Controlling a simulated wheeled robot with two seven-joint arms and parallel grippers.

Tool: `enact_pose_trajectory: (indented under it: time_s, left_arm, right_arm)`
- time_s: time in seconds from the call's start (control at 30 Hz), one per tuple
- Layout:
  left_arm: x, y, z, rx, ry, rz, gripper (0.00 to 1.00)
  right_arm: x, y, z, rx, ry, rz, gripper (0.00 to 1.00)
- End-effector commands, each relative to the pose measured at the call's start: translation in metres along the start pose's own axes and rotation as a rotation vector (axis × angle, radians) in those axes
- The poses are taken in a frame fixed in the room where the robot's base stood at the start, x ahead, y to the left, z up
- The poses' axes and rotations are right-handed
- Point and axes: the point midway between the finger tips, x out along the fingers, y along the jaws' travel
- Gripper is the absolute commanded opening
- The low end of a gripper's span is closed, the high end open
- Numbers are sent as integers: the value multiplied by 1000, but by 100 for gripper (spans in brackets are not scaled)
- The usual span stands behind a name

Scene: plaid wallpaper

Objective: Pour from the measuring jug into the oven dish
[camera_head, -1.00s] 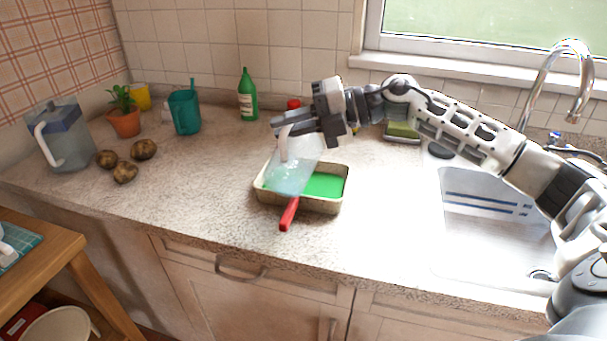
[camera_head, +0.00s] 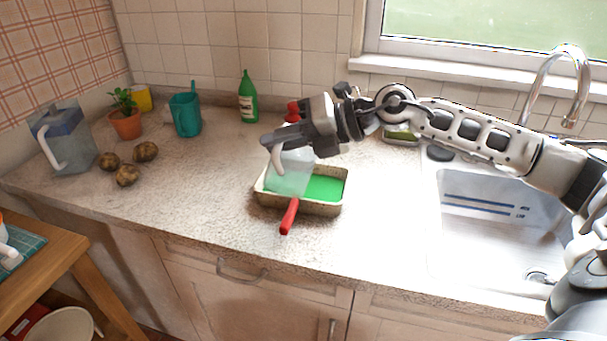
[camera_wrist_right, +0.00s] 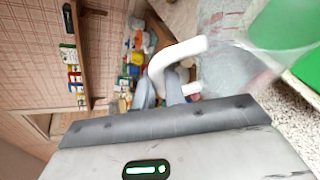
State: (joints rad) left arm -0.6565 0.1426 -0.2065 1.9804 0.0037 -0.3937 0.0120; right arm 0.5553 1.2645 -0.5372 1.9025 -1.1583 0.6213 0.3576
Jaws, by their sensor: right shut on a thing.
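The measuring jug (camera_head: 289,178) is clear plastic with a white handle. My right gripper (camera_head: 272,144) is shut on that handle and holds the jug over the left part of the oven dish. The jug also shows in the right wrist view (camera_wrist_right: 225,72), with its white handle between the fingers (camera_wrist_right: 165,92). The oven dish (camera_head: 325,208) is a beige rectangular tray on the worktop with bright green contents. The jug and gripper hide part of its left side. I cannot tell whether anything is flowing from the jug. My left gripper is not in view.
A red handle (camera_head: 289,216) sticks out at the dish's front. A green bottle (camera_head: 248,97) and teal jug (camera_head: 185,114) stand behind. Left are a plant pot (camera_head: 125,122), potatoes (camera_head: 126,176) and a lidded pitcher (camera_head: 66,140). The sink (camera_head: 490,225) is right. Worktop left of the dish is clear.

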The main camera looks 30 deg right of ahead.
Motion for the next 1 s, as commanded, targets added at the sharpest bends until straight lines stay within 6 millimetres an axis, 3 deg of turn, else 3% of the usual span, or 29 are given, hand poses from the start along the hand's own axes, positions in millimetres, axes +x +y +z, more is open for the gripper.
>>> enact_pose_trajectory:
  time_s: [0.43,0.77,0.83,1.0]
  left_arm:
    - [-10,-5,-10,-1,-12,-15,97]
    - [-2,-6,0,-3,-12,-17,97]
    - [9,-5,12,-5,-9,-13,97]
    - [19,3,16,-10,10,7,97]
  right_arm:
    - [9,5,-25,-237,-45,-90,0]
    - [19,3,-46,-375,-74,-143,0]
    - [24,-2,-56,-415,-81,-156,0]
    - [29,-2,-66,-488,-99,-188,0]
